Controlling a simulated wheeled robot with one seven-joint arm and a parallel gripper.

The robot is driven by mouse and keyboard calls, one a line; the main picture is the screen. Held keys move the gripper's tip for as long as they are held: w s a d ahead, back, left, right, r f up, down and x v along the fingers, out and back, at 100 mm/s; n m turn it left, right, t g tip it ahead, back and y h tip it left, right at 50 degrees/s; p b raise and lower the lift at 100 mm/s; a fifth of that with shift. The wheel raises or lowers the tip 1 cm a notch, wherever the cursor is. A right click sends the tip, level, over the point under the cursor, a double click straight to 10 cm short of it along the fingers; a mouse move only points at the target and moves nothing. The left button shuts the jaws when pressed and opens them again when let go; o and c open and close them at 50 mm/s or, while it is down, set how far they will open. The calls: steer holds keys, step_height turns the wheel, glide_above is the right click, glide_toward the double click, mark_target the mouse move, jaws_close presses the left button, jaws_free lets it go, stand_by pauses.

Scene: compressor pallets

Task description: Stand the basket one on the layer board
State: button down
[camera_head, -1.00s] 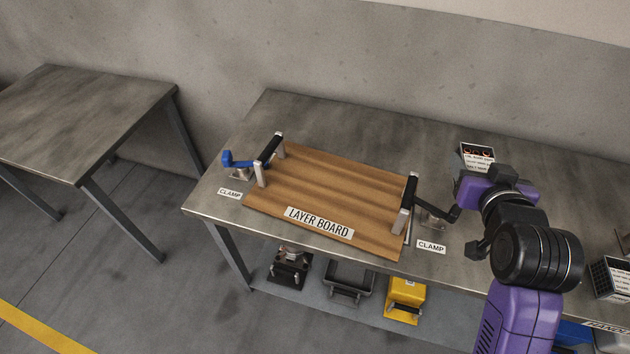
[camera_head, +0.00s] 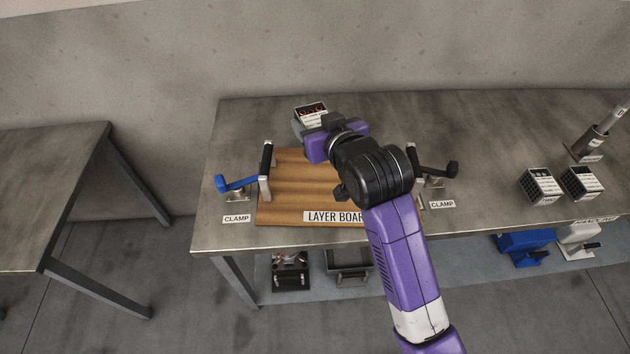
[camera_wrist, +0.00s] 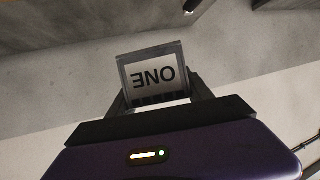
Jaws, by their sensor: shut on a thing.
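Basket one (camera_head: 311,112) is a small box with a white label and dark and reddish contents at its top. In the wrist view its side (camera_wrist: 154,75) carries the word ONE, seen upside down. I cannot tell the gap between basket and board.
A clamp with a blue handle (camera_head: 236,183) stands at the board's left and a clamp with a black handle (camera_head: 436,171) at its right. Another table (camera_head: 50,190) is at left.

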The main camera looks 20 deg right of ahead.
step_height(320, 180, down, 19)
steer(key=shift+r, duration=0.1)
stand_by(0.4)
steer(key=shift+c, duration=2.1)
jaws_free()
steer(key=shift+s+f, duration=0.1)
steer(key=shift+f, duration=0.1)
steer(key=shift+r, duration=0.25)
steer(key=v, duration=1.2)
steer(key=shift+f, duration=0.1)
